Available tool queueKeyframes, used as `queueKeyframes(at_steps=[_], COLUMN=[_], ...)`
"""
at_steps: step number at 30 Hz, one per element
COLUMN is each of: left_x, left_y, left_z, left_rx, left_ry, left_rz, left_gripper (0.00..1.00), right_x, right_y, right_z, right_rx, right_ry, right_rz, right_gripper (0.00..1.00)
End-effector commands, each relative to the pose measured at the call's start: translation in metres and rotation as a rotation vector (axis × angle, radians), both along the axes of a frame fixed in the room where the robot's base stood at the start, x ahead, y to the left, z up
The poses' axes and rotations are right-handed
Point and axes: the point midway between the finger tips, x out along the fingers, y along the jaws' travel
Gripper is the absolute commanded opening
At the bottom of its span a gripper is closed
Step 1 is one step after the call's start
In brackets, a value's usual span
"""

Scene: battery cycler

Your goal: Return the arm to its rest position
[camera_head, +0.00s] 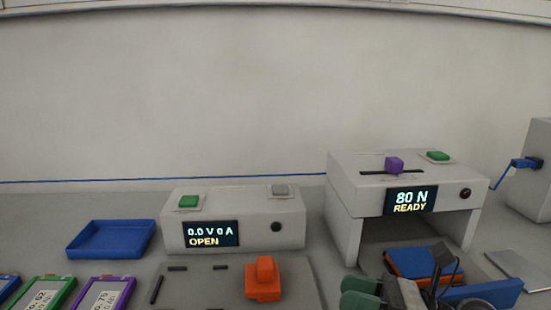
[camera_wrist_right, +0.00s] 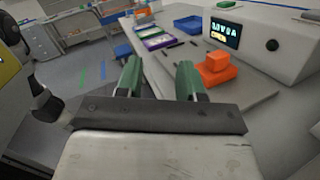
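My right gripper (camera_head: 361,292) is at the bottom of the head view, right of centre, in front of the press. Its green fingers also show in the right wrist view (camera_wrist_right: 160,78), spread apart with nothing between them. The orange clamp block (camera_head: 264,279) stands on the grey plate to the left of the gripper, apart from it. It also shows beyond the fingers in the right wrist view (camera_wrist_right: 215,68). My left gripper is in neither view.
The cycler (camera_head: 232,228) reads "0.0 V 0 A OPEN". The press (camera_head: 350,200) reads "80 N READY", with a blue and orange piece (camera_head: 422,263) below it. An empty blue tray (camera_head: 112,239) and several labelled cells (camera_head: 104,296) lie at left. Floor shows left of the table in the wrist view.

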Motion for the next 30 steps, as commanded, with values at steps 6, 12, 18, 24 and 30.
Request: queueKeyframes(at_steps=[6, 12, 18, 24, 30], left_x=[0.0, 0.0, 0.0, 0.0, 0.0], left_y=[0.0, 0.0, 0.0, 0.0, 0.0], left_z=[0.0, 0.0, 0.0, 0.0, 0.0], left_rx=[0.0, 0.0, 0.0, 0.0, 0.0], left_ry=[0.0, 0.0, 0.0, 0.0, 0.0], left_rz=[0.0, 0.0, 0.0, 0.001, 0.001], left_gripper=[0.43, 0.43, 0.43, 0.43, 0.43], right_x=[0.02, 0.027, -0.016, -0.084, -0.147], right_y=[-0.029, -0.082, -0.11, -0.108, -0.095], right_z=[0.005, -0.065, -0.169, -0.24, -0.276], right_rx=[0.729, 1.286, 1.705, 1.932, -1.78], right_ry=[0.502, 1.011, 1.491, 1.827, -1.802], right_rz=[-0.271, -0.6, -0.997, -1.373, 1.488], right_gripper=[0.38, 0.38, 0.38, 0.38, 0.38])
